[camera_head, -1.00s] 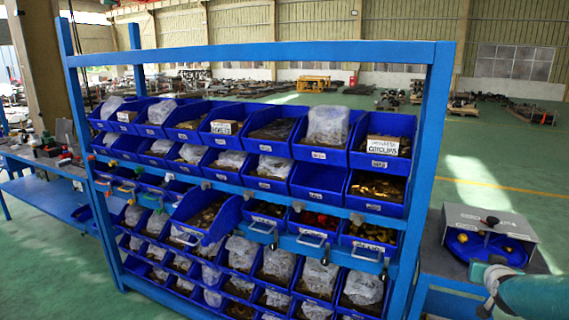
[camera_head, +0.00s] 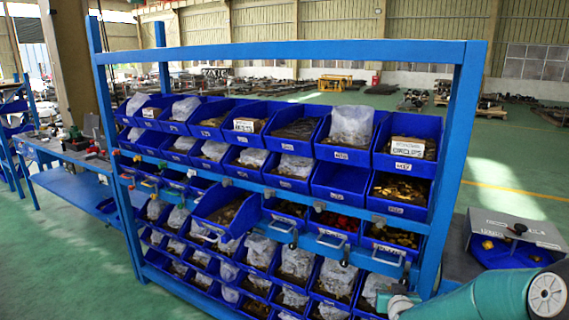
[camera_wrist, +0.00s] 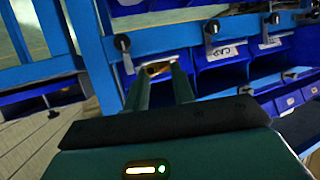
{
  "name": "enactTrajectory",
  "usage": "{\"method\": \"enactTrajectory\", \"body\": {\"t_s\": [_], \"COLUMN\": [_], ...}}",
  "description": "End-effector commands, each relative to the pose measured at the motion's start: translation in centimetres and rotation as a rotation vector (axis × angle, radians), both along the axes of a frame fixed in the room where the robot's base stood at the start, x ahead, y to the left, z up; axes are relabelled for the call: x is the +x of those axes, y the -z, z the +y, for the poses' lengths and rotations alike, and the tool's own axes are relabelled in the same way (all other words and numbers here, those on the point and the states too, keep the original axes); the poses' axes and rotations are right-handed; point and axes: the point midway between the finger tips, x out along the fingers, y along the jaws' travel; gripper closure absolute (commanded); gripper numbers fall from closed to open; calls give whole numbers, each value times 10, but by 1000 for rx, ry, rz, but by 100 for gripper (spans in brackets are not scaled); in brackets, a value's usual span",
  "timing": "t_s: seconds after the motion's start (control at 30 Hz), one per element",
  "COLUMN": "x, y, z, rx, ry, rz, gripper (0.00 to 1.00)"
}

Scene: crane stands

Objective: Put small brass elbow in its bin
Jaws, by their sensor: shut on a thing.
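In the head view my teal arm reaches in from the lower right corner, by the rack's right post; the gripper and elbow cannot be made out there. Brass-coloured parts show in a right-hand bin (camera_head: 400,188) and in a lower bin (camera_head: 393,237). I cannot tell which bin is the elbow's.
The blue rack (camera_head: 300,52) holds several rows of bins. One bin (camera_head: 225,208) is pulled out at the middle. A bench (camera_head: 70,155) stands left. Green floor is open around.

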Motion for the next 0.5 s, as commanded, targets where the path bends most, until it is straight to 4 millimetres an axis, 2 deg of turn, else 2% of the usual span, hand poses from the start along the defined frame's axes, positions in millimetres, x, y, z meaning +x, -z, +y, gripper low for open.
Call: {"method": "enactTrajectory", "body": {"t_s": [0.03,0.1,0.2,0.3,0.4,0.5], "x": [1,1,-3,-9,-14,-17], "y": [13,29,49,65,77,81], "z": [27,56,95,127,148,158], "rx": [3,3,3,3,2,1], "ry": [-32,-64,-109,-145,-170,-182], "rz": [6,6,5,4,3,0], "gripper": [97,97,97,97,97,97]}}
